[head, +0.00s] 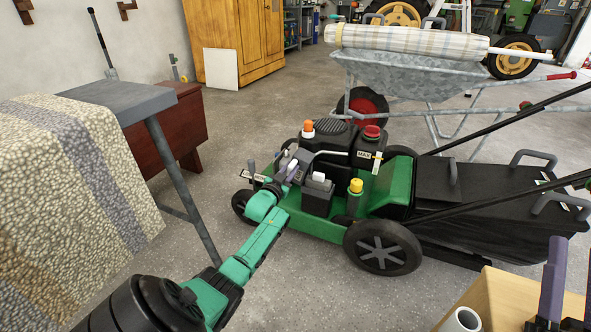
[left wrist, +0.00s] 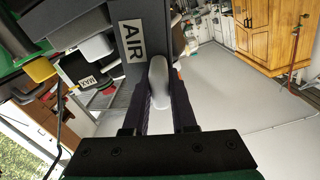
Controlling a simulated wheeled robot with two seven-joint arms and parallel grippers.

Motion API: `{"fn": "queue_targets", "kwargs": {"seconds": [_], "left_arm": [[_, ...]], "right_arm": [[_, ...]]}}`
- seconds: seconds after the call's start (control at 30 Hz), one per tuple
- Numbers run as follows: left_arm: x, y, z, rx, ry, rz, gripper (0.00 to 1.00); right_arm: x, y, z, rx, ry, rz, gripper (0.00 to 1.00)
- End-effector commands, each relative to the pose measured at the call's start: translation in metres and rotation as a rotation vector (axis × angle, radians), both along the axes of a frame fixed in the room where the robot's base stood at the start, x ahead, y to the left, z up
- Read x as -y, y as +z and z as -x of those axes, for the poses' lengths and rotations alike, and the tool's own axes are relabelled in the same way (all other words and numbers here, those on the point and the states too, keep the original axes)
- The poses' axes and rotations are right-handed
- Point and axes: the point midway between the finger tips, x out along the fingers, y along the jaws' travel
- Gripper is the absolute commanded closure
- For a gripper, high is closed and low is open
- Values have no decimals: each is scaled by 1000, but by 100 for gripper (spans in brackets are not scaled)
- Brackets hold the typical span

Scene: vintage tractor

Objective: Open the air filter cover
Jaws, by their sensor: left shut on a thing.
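The air filter cover (left wrist: 128,45) is a dark box face labelled AIR in the left wrist view, with a light grey handle (left wrist: 157,78) on it. In the head view the dark air filter box (head: 301,160) sits on the front of the green mower (head: 330,222). My left gripper (head: 289,171) reaches it, and in the left wrist view its two dark fingers are shut on the grey handle. The cover looks closed, though the fingers hide part of it. My right gripper (head: 571,262) shows partly at the lower right edge, fingers apart and nothing between them.
On the mower are an orange cap (head: 308,126), a red cap (head: 372,131) and a yellow cap (head: 356,186). A wheelbarrow (head: 420,78) stands behind it. A table (head: 125,100) with a draped cloth is at the left. Clear floor lies between table and mower.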

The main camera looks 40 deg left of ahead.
Motion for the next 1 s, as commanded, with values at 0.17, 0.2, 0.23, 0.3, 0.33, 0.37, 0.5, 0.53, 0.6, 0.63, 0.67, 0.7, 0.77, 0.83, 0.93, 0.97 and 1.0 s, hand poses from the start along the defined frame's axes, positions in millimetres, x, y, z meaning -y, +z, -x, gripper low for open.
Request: {"fn": "queue_targets", "kwargs": {"seconds": [0.17, 0.2, 0.23, 0.3, 0.33, 0.37, 0.5, 0.53, 0.6, 0.63, 0.67, 0.7, 0.77, 0.83, 0.93, 0.97, 1.0], "left_arm": [[-10, -4, 4, 30, 2, 93, 100], [-11, -5, 4, 35, 1, 109, 100], [-12, -5, 5, 38, 1, 119, 100], [-14, -6, 5, 46, 1, 142, 100], [-15, -6, 5, 49, 1, 148, 100], [-15, -7, 6, 51, 1, 155, 100], [-17, -7, 6, 58, 1, 172, 100], [-17, -7, 6, 59, 1, 173, 100], [-17, -7, 6, 60, 0, 176, 100], [-17, -7, 6, 60, 0, 176, 100], [-17, -7, 6, 60, 0, 176, 100], [-17, -7, 6, 60, 0, 176, 100], [-17, -7, 6, 60, 0, 176, 100], [-17, -7, 6, 60, 0, 176, 100], [-17, -7, 6, 60, 0, 175, 56], [-17, -7, 6, 60, 0, 175, 45], [-17, -7, 6, 60, 0, 175, 45]], "right_arm": [[0, 2, 1, 8, 0, -1, 50], [1, 3, 1, 12, -1, -2, 50], [1, 4, 1, 16, -1, -2, 50], [1, 7, 2, 23, -3, -3, 50], [1, 7, 2, 25, -3, -4, 50], [1, 8, 2, 27, -3, -4, 50], [2, 9, 3, 31, -4, -6, 50], [2, 10, 3, 32, -5, -6, 50], [2, 10, 4, 34, -5, -7, 50], [2, 10, 4, 35, -5, -8, 50], [2, 11, 4, 36, -5, -8, 50], [2, 11, 4, 37, -6, -8, 50], [2, 12, 4, 38, -6, -8, 50], [2, 12, 4, 40, -5, -8, 50], [3, 13, 4, 42, -6, -9, 50], [3, 13, 4, 43, -5, -9, 50], [3, 14, 4, 43, -5, -9, 50]]}}
